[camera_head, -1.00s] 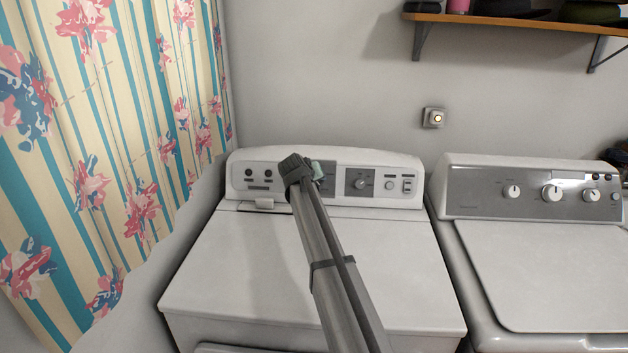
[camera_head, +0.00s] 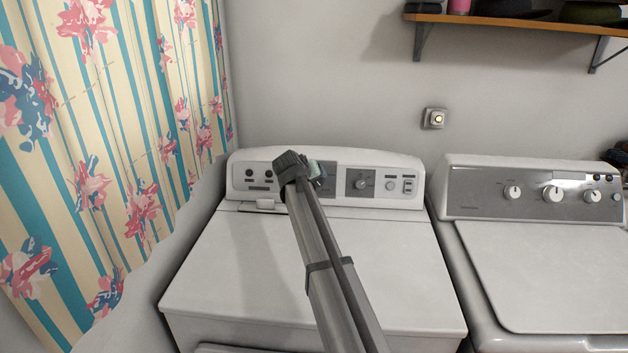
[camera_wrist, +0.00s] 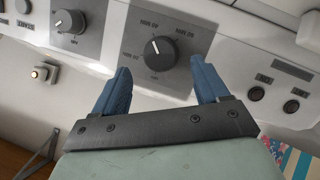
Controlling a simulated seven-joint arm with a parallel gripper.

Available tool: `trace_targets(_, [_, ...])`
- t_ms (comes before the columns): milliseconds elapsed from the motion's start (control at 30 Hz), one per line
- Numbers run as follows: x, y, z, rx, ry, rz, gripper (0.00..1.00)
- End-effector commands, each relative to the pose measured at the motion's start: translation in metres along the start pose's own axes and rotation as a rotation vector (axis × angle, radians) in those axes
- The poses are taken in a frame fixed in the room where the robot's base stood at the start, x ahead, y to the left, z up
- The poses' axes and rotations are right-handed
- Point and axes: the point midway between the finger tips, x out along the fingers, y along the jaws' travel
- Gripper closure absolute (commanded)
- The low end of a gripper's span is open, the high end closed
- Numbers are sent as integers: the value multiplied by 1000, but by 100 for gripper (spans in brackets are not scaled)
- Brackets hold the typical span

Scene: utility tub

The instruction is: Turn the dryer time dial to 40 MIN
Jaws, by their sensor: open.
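A dark round dial (camera_wrist: 158,48) with a white pointer mark sits on a grey square panel of the dryer in the wrist view. Its pointer tilts towards the upper left there. In the head view my gripper (camera_head: 317,172) is at the console of the white dryer (camera_head: 235,265), and my arm hides this dial.
A second dial (camera_head: 362,183) sits right of my gripper on the console; it also shows at upper left in the wrist view (camera_wrist: 70,21). Two round buttons (camera_wrist: 273,99) lie on the other side. A washer (camera_head: 545,270), striped curtain (camera_head: 120,130) and wall shelf (camera_head: 520,20) stand around.

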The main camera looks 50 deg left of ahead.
Motion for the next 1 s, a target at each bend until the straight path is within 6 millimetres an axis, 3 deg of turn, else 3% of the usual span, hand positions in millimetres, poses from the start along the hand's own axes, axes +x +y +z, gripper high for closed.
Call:
trace_targets(33, [-14,0,2,0,2,-1,26])
trace_targets(200, [-47,0,2,0,2,-1,26])
trace_targets(500, [-86,0,1,0,0,0,26])
trace_targets(1000, [-96,0,0,0,0,0,26])
